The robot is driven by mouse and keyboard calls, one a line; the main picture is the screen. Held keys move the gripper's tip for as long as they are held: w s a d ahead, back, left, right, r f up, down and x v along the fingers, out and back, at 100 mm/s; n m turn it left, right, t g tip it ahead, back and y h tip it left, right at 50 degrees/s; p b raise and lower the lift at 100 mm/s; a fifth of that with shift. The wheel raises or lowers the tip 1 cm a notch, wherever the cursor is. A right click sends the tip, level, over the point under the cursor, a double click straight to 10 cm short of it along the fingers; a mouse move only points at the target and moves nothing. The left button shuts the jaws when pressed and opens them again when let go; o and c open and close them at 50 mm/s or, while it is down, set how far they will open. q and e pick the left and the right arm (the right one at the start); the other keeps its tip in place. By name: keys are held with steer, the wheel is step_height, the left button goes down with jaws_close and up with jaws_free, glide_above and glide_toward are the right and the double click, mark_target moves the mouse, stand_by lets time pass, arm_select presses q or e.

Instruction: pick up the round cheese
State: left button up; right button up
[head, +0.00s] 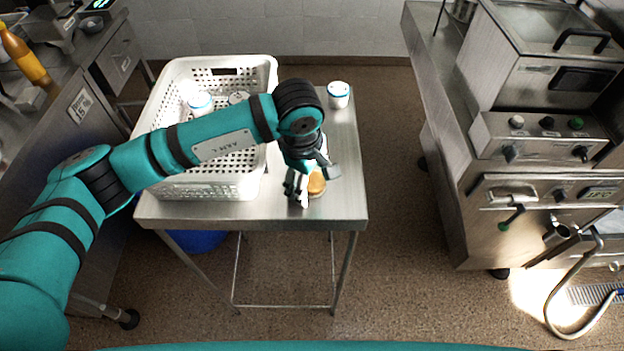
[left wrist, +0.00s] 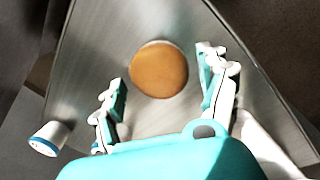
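The round cheese (head: 316,183) is an orange-brown disc on the steel table, near its front right corner in the head view. It also shows in the left wrist view (left wrist: 158,69), whole and lying flat. My left gripper (head: 312,186) is above the table at the cheese, partly covering it in the head view. In the left wrist view its two fingers (left wrist: 160,85) are spread wide, one to each side and slightly short of the cheese, with nothing between the tips but the cheese beyond. My right gripper is in neither view.
A white perforated basket (head: 215,188) stands on the left of the table, with a white blue-banded jar (head: 200,104) inside. Another such jar (head: 338,95) stands at the table's back right.

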arm_select(q)
steer(key=c, duration=1.2)
steer(key=shift+o, duration=0.2)
